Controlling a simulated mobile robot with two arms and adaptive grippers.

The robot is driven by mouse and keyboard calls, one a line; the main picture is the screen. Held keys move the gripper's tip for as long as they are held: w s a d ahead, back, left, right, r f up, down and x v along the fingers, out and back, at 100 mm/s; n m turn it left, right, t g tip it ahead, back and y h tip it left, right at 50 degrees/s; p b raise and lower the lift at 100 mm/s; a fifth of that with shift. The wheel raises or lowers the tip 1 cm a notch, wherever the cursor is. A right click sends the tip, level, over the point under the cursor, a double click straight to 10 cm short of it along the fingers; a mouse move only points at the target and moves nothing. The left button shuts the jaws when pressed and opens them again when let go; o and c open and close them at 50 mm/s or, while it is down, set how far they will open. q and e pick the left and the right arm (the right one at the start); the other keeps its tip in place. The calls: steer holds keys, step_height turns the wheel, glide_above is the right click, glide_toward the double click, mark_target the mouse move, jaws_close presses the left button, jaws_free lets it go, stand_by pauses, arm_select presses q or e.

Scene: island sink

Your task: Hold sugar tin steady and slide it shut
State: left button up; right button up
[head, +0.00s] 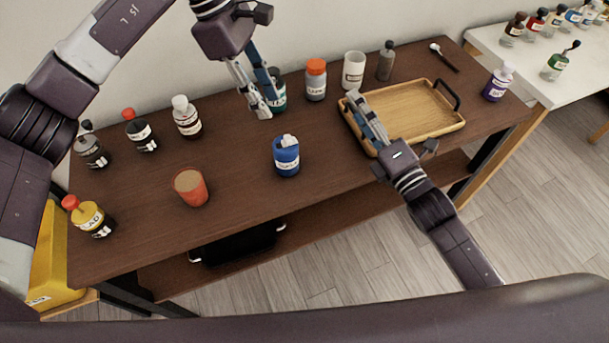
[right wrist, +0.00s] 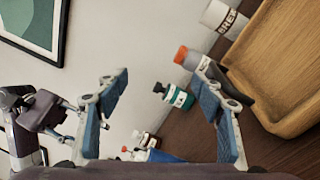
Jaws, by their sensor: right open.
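A blue tin (head: 286,155) with a white top stands upright near the middle of the brown table. It may be the sugar tin, but its label is too small to read. What looks like the same blue tin shows partly at the bottom of the right wrist view (right wrist: 162,156). My left gripper (head: 268,108) hangs up and left of it, its fingers apart and nothing between them, in front of a teal jar (head: 279,90). My right gripper (head: 358,105) is open and empty over the left end of the wooden tray (head: 425,90), apart from the tin.
An orange cup (head: 190,187) stands to the left of the blue tin. Several bottles line the back and left of the table, including an orange-capped jar (head: 316,80) and a white canister (head: 353,70). The table front around the tin is clear.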

mark_target(293, 162)
steer(key=s+a+f+n, duration=0.2)
steer(key=s+a+n, duration=0.1)
steer(key=a+n, duration=0.1)
steer(key=s+a+f+n+g, duration=0.1)
steer(key=s+a+f+n, duration=0.1)
steer(key=s+a+n, duration=0.2)
steer(key=s+a+f+n+y, duration=0.1)
steer(key=s+a+f+n, duration=0.2)
steer(key=a+n, duration=0.1)
steer(key=shift+s+a+f+n+g, duration=0.15)
steer(key=shift+n+g, duration=0.15)
steer(key=shift+n, duration=0.4)
steer(key=shift+s+a+f+n, duration=0.15)
steer(key=shift+s+a+n, duration=0.2)
steer(key=shift+n, duration=0.15)
steer(key=shift+x, duration=3.9)
steer(key=shift+f, duration=0.1)
steer(key=shift+c, duration=0.7)
steer(key=c, duration=1.2)
